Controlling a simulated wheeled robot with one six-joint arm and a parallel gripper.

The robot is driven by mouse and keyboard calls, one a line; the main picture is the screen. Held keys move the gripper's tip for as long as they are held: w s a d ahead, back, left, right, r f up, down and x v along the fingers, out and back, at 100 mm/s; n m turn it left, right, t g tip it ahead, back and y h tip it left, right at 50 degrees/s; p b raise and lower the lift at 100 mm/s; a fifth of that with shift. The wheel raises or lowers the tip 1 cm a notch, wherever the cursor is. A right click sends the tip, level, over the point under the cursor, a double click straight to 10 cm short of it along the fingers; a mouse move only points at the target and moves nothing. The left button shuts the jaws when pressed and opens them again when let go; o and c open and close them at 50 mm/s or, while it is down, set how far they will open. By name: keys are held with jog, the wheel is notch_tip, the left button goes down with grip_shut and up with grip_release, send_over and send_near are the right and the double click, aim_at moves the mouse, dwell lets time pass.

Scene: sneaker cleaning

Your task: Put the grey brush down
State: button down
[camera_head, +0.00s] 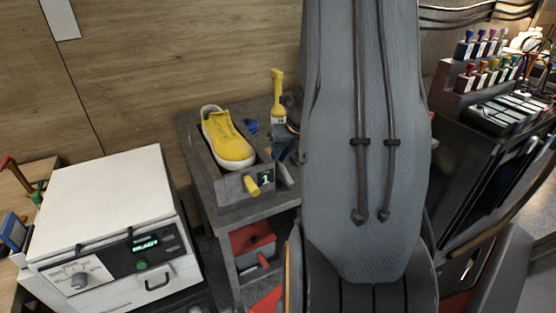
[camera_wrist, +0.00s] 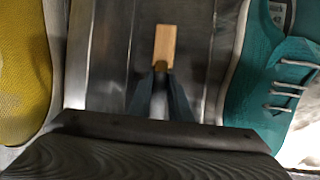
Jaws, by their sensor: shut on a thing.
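In the wrist view the two dark fingers of my gripper (camera_wrist: 160,92) are shut on a narrow grey shaft, with a pale wooden end (camera_wrist: 165,46) beyond them; I take this to be the grey brush. Its bristles cannot be made out. It is over a grey metal surface (camera_wrist: 108,60), between a yellow sneaker (camera_wrist: 22,75) on the left and a teal sneaker (camera_wrist: 258,85) on the right. Whether it touches the surface cannot be told. In the head view my grey arm hides the gripper and brush.
In the head view the yellow sneaker (camera_head: 229,140) lies in a grey tray (camera_head: 232,190) marked 1. A white machine (camera_head: 105,200) reading READY is at left. A rack of coloured bottles (camera_head: 470,75) is at right.

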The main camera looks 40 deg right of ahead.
jog(key=shift+f, duration=0.15)
jog(key=c, duration=1.6)
grip_release()
jog(key=shift+c, duration=0.2)
jog(key=shift+r, duration=0.55)
jog(key=v, duration=1.1)
jog(key=shift+s+p, duration=0.2)
jog(key=shift+p, duration=0.1)
jog(key=shift+r, duration=0.15)
